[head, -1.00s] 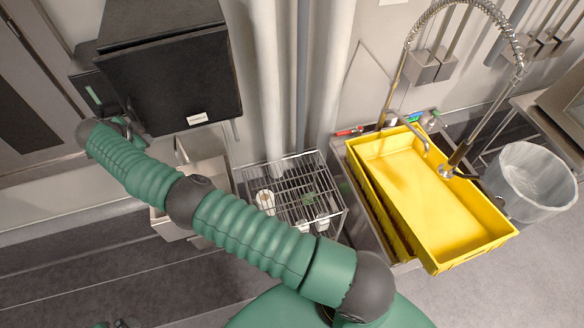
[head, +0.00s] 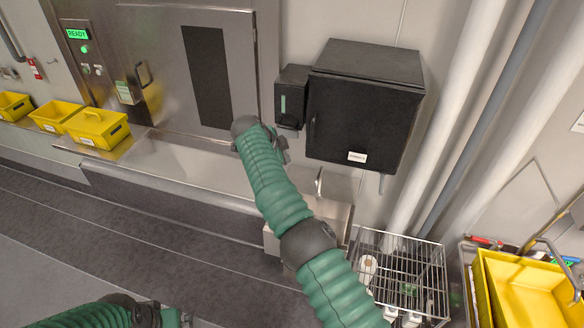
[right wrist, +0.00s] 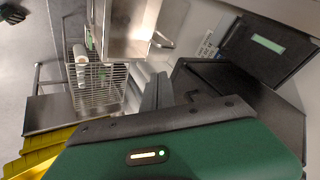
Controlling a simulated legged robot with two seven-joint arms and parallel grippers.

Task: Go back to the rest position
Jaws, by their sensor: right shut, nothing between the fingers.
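My right arm reaches up from the bottom in the head view. Its gripper (head: 283,152) is partly hidden behind the dark wrist, in front of the steel wall and left of the black cabinet (head: 360,120). In the right wrist view the right gripper (right wrist: 157,90) shows its dark fingers together, with nothing between them. Green and dark links of my left arm (head: 110,315) show at the bottom left of the head view. I cannot make out its gripper there.
A wire basket (head: 440,268) and yellow trays (head: 535,290) stand at the lower right. Several yellow bins (head: 98,128) line the conveyor at the left, near a green READY display (head: 77,33). A steel basin (head: 335,222) lies beside my right arm. Open floor shows at lower left.

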